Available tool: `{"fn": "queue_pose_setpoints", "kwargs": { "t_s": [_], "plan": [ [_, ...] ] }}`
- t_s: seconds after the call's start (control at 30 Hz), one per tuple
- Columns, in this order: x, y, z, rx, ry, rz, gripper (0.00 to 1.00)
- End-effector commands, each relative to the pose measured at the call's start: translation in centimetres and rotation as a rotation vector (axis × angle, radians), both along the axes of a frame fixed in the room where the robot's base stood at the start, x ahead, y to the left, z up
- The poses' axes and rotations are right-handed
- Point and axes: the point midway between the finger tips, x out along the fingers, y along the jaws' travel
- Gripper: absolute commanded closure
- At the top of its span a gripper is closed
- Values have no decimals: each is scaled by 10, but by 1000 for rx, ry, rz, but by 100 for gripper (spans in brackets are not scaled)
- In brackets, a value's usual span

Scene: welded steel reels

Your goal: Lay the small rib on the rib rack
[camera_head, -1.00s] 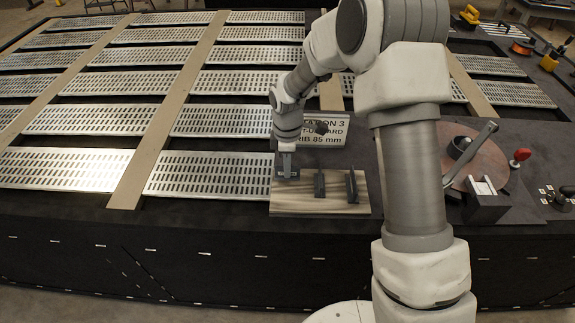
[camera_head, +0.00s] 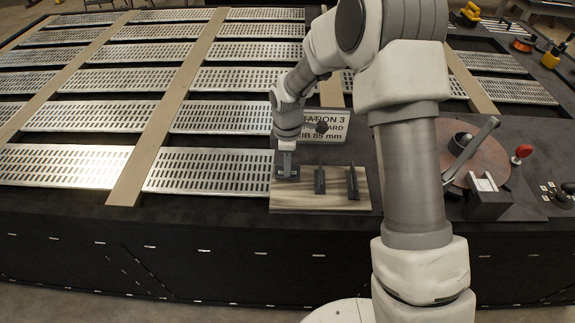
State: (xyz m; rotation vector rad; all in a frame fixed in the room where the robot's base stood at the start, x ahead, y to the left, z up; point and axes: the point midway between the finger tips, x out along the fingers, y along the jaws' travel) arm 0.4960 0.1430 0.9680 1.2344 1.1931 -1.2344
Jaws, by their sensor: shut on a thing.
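My gripper (camera_head: 287,166) points down over the left end of a pale wooden board (camera_head: 300,203) at the table's front edge. It is shut on a small dark piece (camera_head: 288,176), which I take to be the small rib; the fingers hide part of it. The piece is low over the board; I cannot tell if it touches. Two dark upright pieces stand on the board to the right, one in the middle (camera_head: 319,181) and one near the right end (camera_head: 352,183). The board with these uprights seems to be the rib rack.
A station sign (camera_head: 335,140) marked "RIB 85 mm" stands behind the board. Slotted metal plates (camera_head: 215,170) fill the left.

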Motion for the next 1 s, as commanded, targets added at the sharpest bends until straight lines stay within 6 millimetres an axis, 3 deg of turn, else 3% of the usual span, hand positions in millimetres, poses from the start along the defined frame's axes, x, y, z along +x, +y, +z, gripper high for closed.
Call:
{"fn": "queue_pose_setpoints", "kwargs": {
  "t_s": [1.0],
  "plan": [
    [0, 0, -12, 0, -1, 0, 100]
  ]
}}
